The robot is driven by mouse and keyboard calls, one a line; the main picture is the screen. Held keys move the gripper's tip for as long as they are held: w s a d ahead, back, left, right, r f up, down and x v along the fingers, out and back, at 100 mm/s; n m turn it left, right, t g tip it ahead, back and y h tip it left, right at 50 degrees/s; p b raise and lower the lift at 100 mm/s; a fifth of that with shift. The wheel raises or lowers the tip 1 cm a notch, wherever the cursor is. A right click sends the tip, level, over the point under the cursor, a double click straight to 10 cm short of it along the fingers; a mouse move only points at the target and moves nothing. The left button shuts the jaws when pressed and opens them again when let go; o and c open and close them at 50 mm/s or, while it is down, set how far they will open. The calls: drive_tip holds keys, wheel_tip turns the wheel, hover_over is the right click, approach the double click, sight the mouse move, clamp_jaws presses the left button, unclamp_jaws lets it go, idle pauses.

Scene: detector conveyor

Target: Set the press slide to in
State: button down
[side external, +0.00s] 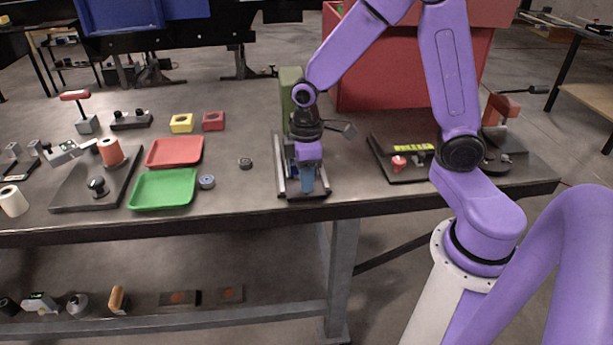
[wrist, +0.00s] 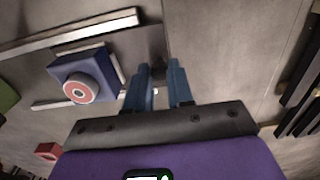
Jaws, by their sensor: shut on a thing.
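The press (side external: 279,162) stands near the table's front edge in the side external view, with pale rails running front to back and a green upright (side external: 290,92) at its rear. My gripper (side external: 307,183) points down over the front part of the rails. In the wrist view, my gripper (wrist: 162,90) has its blue fingers close together beside a blue block (wrist: 68,68) with a red-and-white round face. The fingers are shut on a small part of the press slide, mostly hidden between them. The rest of the slide is hard to make out behind my gripper.
Red (side external: 175,151) and green (side external: 163,189) trays lie to the left, with a small grey-blue round part (side external: 207,182) beside the green one. A dark panel with a red button (side external: 398,162) stands to the right. A large red bin (side external: 375,85) stands behind.

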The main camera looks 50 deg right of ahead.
drive_tip(key=w+d, duration=0.9)
drive_tip(key=shift+w+d, duration=0.15)
drive_tip(key=shift+w, duration=0.1)
drive_tip(key=shift+r, duration=0.1)
drive_tip(key=c, duration=1)
unclamp_jaws()
drive_tip(key=shift+c, duration=0.2)
drive_tip(key=shift+o, duration=0.3)
wheel_tip(320, 180, up, 7)
drive_tip(key=shift+r, duration=0.2)
drive_tip(key=shift+s, duration=0.1)
